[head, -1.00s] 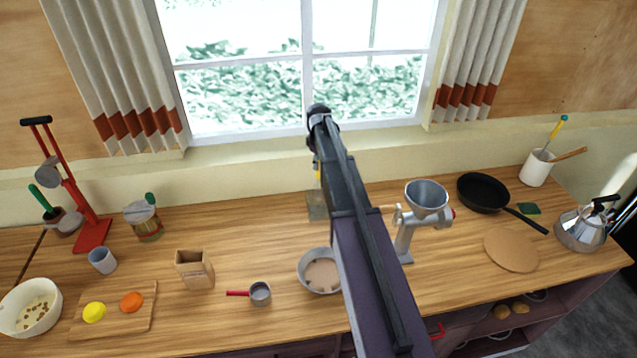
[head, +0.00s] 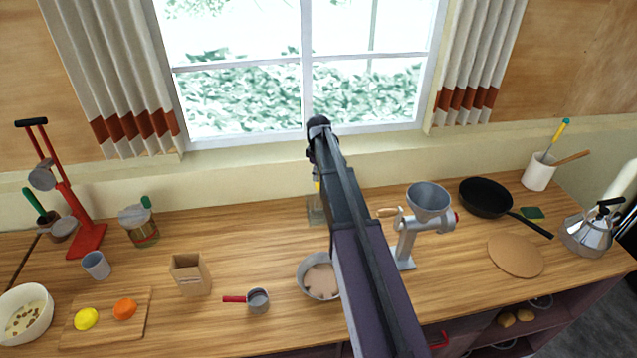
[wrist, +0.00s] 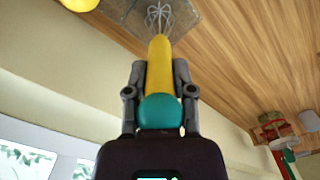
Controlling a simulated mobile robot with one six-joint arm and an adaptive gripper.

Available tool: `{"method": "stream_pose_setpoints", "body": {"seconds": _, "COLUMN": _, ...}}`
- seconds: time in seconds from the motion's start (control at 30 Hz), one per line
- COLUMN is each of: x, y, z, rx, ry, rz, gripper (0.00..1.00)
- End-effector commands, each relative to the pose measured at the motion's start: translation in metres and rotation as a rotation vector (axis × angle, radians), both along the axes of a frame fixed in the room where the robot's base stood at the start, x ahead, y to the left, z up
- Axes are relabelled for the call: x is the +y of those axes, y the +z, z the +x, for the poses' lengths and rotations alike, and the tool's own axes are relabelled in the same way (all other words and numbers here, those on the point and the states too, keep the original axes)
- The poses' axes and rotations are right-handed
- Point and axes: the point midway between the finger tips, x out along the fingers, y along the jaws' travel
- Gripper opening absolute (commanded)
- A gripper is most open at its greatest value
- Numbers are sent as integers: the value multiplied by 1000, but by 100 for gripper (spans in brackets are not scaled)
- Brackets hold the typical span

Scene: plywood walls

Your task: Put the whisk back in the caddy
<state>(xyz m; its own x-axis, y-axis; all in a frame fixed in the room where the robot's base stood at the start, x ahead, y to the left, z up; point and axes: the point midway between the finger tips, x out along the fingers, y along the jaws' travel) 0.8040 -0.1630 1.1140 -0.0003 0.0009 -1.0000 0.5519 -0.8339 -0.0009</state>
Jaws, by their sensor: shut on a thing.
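The whisk (wrist: 159,65) has a yellow handle with a teal end and a wire head. My gripper (wrist: 160,90) is shut on its handle in the wrist view. The wires point away from me, over or in a greyish, see-through container (wrist: 125,12), which I take for the caddy; I cannot tell whether they are inside it. In the head view this container (head: 314,212) stands near the wall, partly behind my arm. A bit of yellow shows above it. My gripper is hidden behind the arm there.
A metal grinder (head: 428,205) and a grey pot (head: 305,278) stand close to my arm. A white crock (head: 538,172) with utensils is at the far right. A cardboard-coloured box (head: 190,275) and a can (head: 140,228) stand left. A rounded yellow thing (wrist: 80,3) shows in the wrist view.

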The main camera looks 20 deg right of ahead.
Motion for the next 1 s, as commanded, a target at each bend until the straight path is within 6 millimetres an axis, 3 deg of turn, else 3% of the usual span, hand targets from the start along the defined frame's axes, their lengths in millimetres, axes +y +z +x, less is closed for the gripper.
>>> {"method": "stream_pose_setpoints", "body": {"seconds": 0.23, "x": 0, "y": -23, "z": 0, "rx": 0, "ry": 1, "rz": 0, "gripper": 0}}
{"method": "stream_pose_setpoints", "body": {"seconds": 0.83, "x": 1, "y": -28, "z": 0, "rx": 0, "ry": 1, "rz": 0, "gripper": 0}}
{"method": "stream_pose_setpoints", "body": {"seconds": 0.87, "x": 1, "y": -28, "z": 0, "rx": 0, "ry": 1, "rz": 0, "gripper": 36}}
{"method": "stream_pose_setpoints", "body": {"seconds": 0.97, "x": 1, "y": -27, "z": 0, "rx": 0, "ry": 1, "rz": 0, "gripper": 65}}
{"method": "stream_pose_setpoints", "body": {"seconds": 1.0, "x": 1, "y": -27, "z": 0, "rx": 0, "ry": 1, "rz": 0, "gripper": 67}}
